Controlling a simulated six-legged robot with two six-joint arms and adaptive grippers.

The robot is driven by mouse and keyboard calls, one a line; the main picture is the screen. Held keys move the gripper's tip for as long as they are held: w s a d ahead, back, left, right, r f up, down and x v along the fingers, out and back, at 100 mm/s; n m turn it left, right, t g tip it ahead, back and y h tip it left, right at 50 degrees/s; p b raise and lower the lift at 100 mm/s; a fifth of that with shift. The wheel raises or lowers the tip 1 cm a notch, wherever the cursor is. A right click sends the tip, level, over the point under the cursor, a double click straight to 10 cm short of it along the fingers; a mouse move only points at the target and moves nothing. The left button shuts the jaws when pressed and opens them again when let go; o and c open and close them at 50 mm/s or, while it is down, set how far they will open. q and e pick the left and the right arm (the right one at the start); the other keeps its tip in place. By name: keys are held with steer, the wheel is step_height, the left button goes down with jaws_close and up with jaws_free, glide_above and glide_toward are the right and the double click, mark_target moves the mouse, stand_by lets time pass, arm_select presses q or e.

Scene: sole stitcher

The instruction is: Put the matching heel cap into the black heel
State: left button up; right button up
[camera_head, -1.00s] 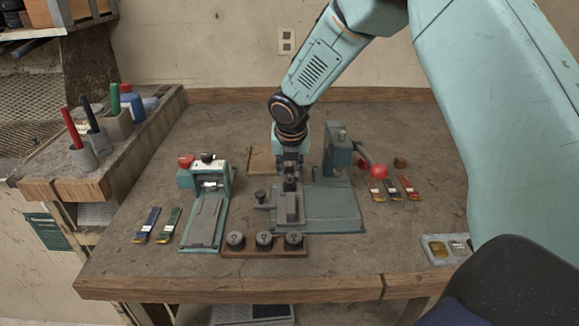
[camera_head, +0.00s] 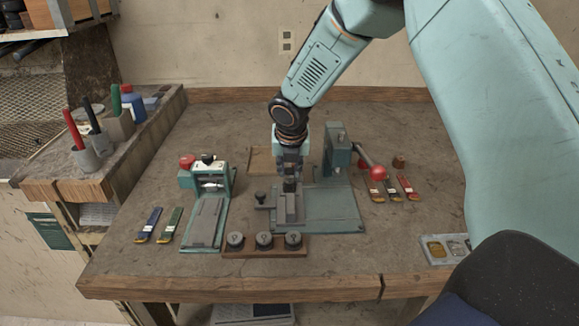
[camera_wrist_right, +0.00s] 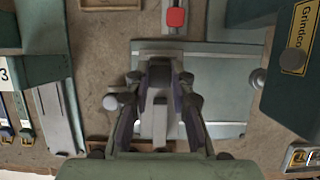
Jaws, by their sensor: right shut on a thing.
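My right gripper (camera_head: 289,187) points down over the grey clamp block (camera_head: 287,208) on the teal base plate (camera_head: 335,208). I cannot tell whether the piece touches the block. A shallow tray (camera_head: 430,260) at the right front edge holds small gold and silver caps (camera_head: 436,248). I cannot make out a black heel for certain. My left gripper is not in view.
Left of the plate stands a teal press (camera_head: 206,215). Several round dark knobs (camera_head: 264,240) sit on a wooden rack in front. A teal machine (camera_head: 337,150) with a red ball lever (camera_head: 378,172) stands close right of my gripper. Coloured strips (camera_head: 389,189) lie beyond it.

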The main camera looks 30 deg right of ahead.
steer(key=shift+f, duration=0.4)
stand_by(0.9)
steer(key=shift+p, duration=0.65)
steer(key=shift+f+p, duration=0.35)
steer(key=shift+f, duration=0.15)
stand_by(1.7)
steer(key=shift+s+f, duration=0.15)
steer(key=shift+f, duration=0.1)
steer(key=o, duration=0.8)
steer(key=shift+w, duration=0.2)
steer(key=shift+c, duration=0.2)
steer(key=shift+o, duration=0.4)
steer(key=shift+s+r, duration=0.1)
steer(key=shift+r, duration=0.05)
steer(key=shift+o, duration=1.6)
